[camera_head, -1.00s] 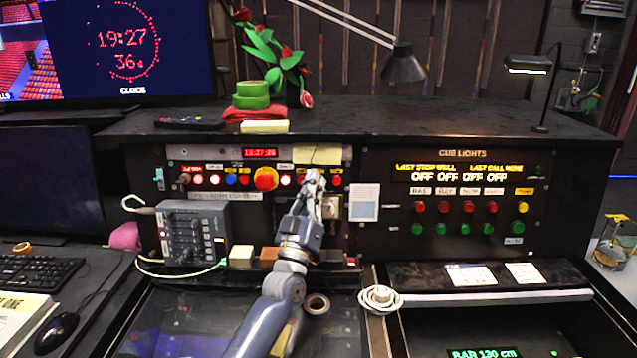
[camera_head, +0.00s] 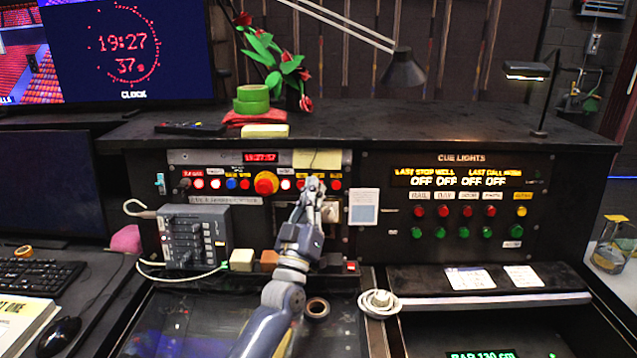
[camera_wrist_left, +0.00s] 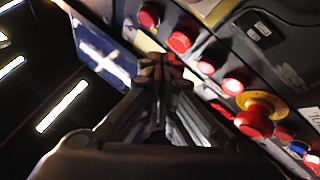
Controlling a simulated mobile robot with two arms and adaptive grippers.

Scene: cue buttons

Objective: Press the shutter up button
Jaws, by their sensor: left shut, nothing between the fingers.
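A row of buttons runs along the top of the left control panel (camera_head: 345,240), mostly red with some blue, around a large red mushroom button on a yellow base (camera_head: 266,183). A red button (camera_head: 336,184) shows at the right end. Labels are too small to tell which is the shutter up button. My left gripper (camera_head: 314,183) is shut and empty, its tips in front of the row's right part, hiding some of it. In the left wrist view the shut fingertips (camera_wrist_left: 160,62) are beside red buttons (camera_wrist_left: 180,41); contact cannot be told. My right gripper is not in view.
A grey fader box (camera_head: 196,236) with a white cable sits left of the arm. A cue lights panel (camera_head: 462,158) with red and green buttons is on the right. A tape roll (camera_head: 317,308) and a coiled white cable (camera_head: 379,302) lie below.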

